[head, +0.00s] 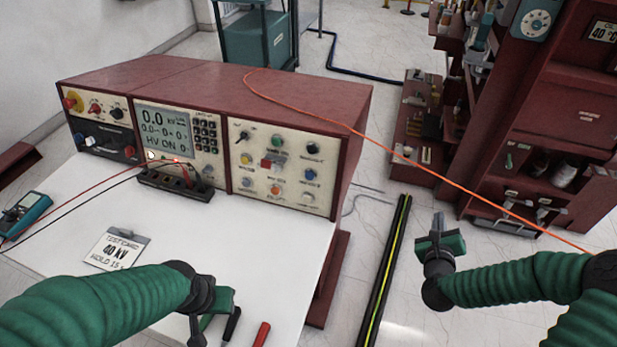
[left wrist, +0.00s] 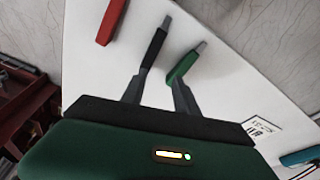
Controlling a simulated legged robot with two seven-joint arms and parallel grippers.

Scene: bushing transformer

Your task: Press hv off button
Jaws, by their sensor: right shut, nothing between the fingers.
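The red test console (head: 215,85) stands at the back of the white bench. Its right panel (head: 283,165) carries several coloured buttons and a knob; their labels are too small to read surely, so I cannot tell which is HV off. Its display (head: 165,128) reads "0.0 kV" and "HV ON". My left gripper (head: 215,320) is low over the bench front, open and empty, well short of the panel. My right gripper (head: 437,222) is shut and empty, right of the bench over the floor.
A black terminal block (head: 175,183) with leads sits before the console. An orange cable (head: 420,165) crosses at right. A red cabinet (head: 560,110) stands beyond.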

